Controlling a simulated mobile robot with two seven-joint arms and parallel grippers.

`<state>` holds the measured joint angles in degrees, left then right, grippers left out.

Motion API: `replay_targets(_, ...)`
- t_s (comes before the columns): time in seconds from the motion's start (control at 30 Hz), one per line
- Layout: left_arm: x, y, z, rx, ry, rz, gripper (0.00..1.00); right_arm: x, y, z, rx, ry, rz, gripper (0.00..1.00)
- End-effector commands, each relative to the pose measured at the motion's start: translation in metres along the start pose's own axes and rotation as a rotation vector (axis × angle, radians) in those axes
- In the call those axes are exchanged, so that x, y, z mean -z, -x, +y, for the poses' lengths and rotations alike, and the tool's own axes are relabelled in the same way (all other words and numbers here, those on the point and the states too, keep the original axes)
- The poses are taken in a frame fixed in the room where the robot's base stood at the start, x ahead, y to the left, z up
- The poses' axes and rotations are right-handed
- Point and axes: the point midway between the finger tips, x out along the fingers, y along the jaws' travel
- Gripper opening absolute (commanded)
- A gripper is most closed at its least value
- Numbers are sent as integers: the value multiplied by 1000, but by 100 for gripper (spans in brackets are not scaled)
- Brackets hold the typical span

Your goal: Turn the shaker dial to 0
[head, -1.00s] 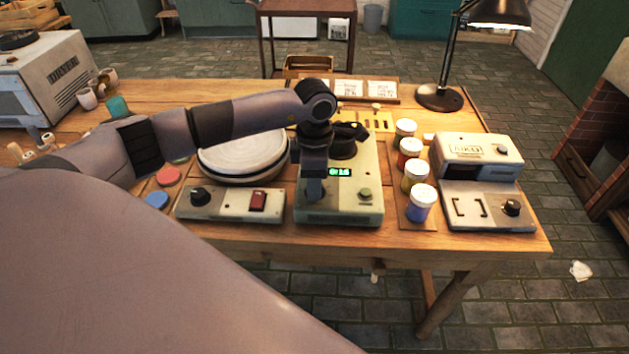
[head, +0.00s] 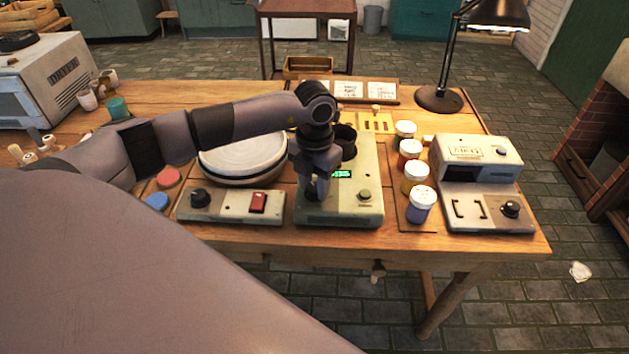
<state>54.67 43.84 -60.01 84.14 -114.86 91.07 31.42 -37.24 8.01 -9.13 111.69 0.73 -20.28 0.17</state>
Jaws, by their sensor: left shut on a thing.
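The shaker (head: 359,213) is a pale grey-green box near the table's front edge. It has a dark round cup holder on top, a small green-lit display (head: 342,174) and a greenish button (head: 365,195). The display is partly covered by my gripper and its digits cannot be read. My left gripper (head: 313,193) points down onto the left part of the shaker's front panel. It is shut on the shaker dial, which its fingers hide. My right gripper is not in view.
Left of the shaker are a round white turntable (head: 243,155) and a control box (head: 232,206) with a black knob and red switch. Several paint jars (head: 415,178) stand to the right, beside another grey device (head: 478,155). A black lamp (head: 438,98) stands behind.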

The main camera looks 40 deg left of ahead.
Motion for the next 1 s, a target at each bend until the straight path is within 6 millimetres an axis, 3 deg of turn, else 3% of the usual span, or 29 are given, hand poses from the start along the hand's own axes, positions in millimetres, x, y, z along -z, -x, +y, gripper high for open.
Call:
replay_targets(0.6,-2,3,0,1,559,-5,7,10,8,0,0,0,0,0)
replay_targets(1.0,-2,3,0,2,760,-6,7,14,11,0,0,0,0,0)
